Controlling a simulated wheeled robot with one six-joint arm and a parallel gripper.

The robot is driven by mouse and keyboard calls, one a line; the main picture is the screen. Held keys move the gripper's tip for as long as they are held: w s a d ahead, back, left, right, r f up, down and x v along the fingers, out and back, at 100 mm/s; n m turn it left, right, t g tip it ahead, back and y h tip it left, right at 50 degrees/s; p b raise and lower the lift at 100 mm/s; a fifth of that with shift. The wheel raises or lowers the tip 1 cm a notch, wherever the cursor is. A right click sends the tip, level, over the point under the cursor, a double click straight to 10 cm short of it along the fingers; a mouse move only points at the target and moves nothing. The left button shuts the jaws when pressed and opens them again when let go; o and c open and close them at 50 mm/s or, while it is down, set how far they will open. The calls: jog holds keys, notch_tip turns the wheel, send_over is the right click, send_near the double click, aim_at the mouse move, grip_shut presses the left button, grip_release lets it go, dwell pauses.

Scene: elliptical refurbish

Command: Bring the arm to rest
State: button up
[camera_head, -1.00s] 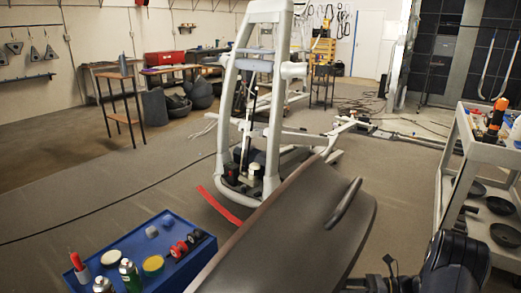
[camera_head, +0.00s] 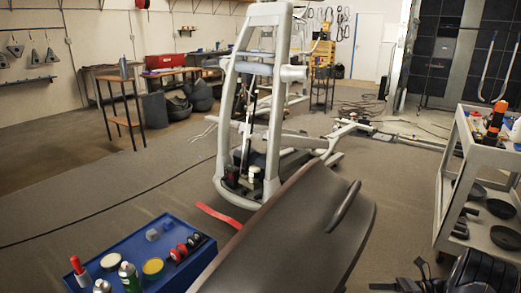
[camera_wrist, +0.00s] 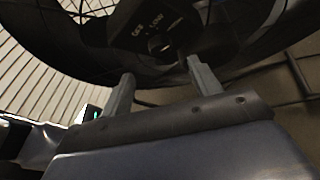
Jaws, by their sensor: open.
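My gripper (camera_wrist: 160,88) shows in the wrist view with its two grey fingers apart and nothing between them. Behind the fingers is a dark block with pale lettering (camera_wrist: 160,30), in front of a large dark curved surface. I cannot tell whether the fingers touch anything. In the head view only a dark part of my arm shows at the bottom right corner; the gripper cannot be made out there.
A white-framed elliptical machine (camera_head: 228,140) stands in the middle. A brown curved panel (camera_head: 290,240) fills the bottom centre. A blue tray (camera_head: 118,250) holds cans and rolls at lower left. A grey shelf cart (camera_head: 452,190) stands at right. Floor (camera_head: 90,200) is open at left.

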jog(key=s+a+f+n+t+h+b, duration=0.1)
jog(key=a+n+t+h+b, duration=0.4)
jog(key=t+b, duration=0.8)
jog(key=shift+s+a+f+h+b, duration=0.35)
jog(key=shift+a+h+b, duration=0.6)
jog(key=shift+a+h, duration=1.05)
jog(key=shift+a+y, duration=0.3)
jog(key=shift+a, duration=0.05)
